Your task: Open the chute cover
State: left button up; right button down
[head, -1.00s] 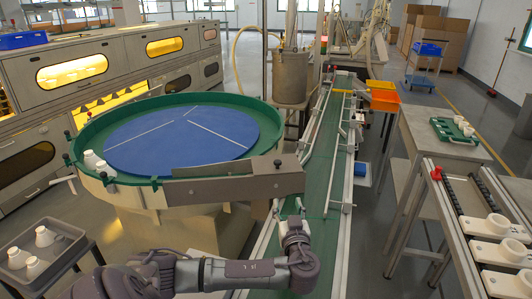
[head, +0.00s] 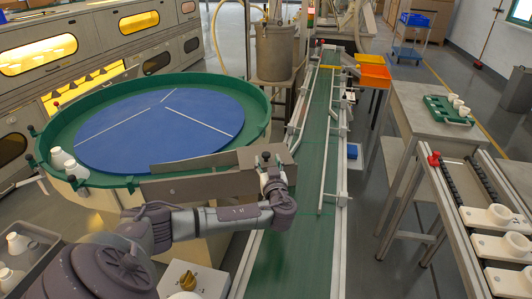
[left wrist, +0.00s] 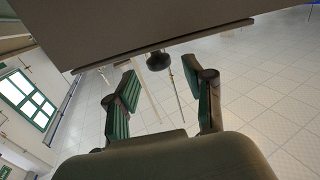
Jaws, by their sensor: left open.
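The chute cover (head: 205,172) is a long grey metal plate, lying between the round green-rimmed turntable and the conveyor. It looks closed. A dark knob (head: 265,157) stands near its right end. My left gripper (head: 269,171) is at that end, just in front of the knob. In the left wrist view the gripper (left wrist: 163,92) is open and empty, with the black knob (left wrist: 158,61) beyond and between its fingertips. The cover's plate (left wrist: 130,25) fills the top of that view. I cannot tell whether the fingers touch the knob. My right gripper is not in view.
The blue turntable (head: 160,130) carries white bottles (head: 68,163) at its left rim. The green conveyor (head: 312,170) runs away to the right of the cover. A box with a brass-coloured knob (head: 189,281) stands at the bottom. A rack with white holders (head: 495,217) is at right.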

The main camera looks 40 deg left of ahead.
aim_at(267, 156)
pick_arm(q)
jog(key=x, duration=0.3)
jog(key=shift+w+a, duration=0.25)
jog(key=shift+a, duration=0.05)
jog(key=shift+w+a, duration=0.2)
jog(key=shift+a, duration=0.1)
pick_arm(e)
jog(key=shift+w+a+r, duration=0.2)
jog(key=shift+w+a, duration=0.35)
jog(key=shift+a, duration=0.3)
pick_arm(q)
jog(key=shift+c, duration=0.2)
grip_shut()
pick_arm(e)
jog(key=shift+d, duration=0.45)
